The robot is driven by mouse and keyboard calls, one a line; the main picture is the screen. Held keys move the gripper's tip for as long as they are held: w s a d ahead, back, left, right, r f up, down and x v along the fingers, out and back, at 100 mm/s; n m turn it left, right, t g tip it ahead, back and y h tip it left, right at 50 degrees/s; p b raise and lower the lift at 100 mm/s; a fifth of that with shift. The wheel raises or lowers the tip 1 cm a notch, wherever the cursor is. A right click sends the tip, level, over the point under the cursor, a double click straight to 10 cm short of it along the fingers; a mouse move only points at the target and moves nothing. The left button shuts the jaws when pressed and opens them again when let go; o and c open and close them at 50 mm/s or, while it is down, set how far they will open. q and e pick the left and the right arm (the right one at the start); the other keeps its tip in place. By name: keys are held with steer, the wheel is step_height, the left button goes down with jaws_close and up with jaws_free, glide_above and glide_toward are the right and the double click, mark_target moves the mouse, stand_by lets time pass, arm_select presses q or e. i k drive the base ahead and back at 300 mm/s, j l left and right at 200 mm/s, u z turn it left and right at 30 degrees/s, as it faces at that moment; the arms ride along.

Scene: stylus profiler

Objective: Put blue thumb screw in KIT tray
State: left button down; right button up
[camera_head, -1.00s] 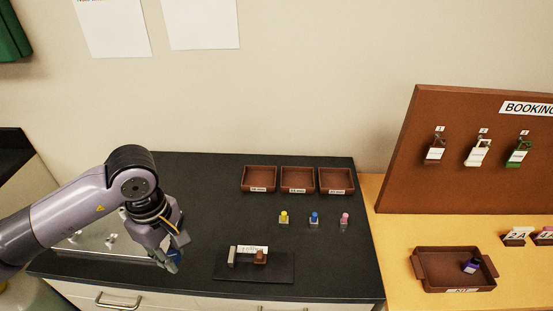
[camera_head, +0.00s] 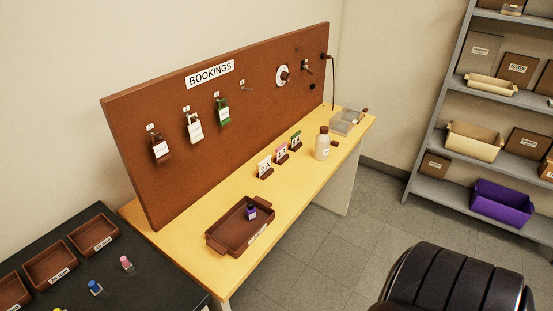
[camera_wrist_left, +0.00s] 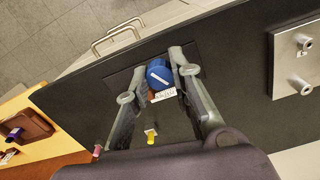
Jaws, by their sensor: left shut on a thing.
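The blue thumb screw (camera_wrist_left: 158,74) shows in the left wrist view as a round blue knob with a pale bar on its face. My left gripper (camera_wrist_left: 161,68) is shut on it, with one finger on each side, and holds it over the dark bench. The KIT tray (camera_head: 214,238) is a brown, handled tray on the yellow table in the head view. A small purple-dark item (camera_head: 251,213) lies in it. The tray also shows at the left edge of the left wrist view (camera_wrist_left: 38,124). My left gripper is outside the head view, and my right gripper is in neither view.
The BOOKINGS board (camera_head: 150,110) stands behind the tray with tags on hooks. Small card stands (camera_head: 281,155) and a white bottle (camera_head: 322,144) are right of the tray. Brown bins (camera_head: 50,268) and small coloured items (camera_head: 95,287) sit on the dark bench.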

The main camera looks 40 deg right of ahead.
mark_target(232, 237)
steer(key=i+l+z, duration=0.15)
steer(key=z, duration=0.3)
steer(key=i+l+z, duration=0.2)
steer(key=z, duration=0.3)
steer(key=i+z, duration=0.25)
steer(key=z, duration=0.2)
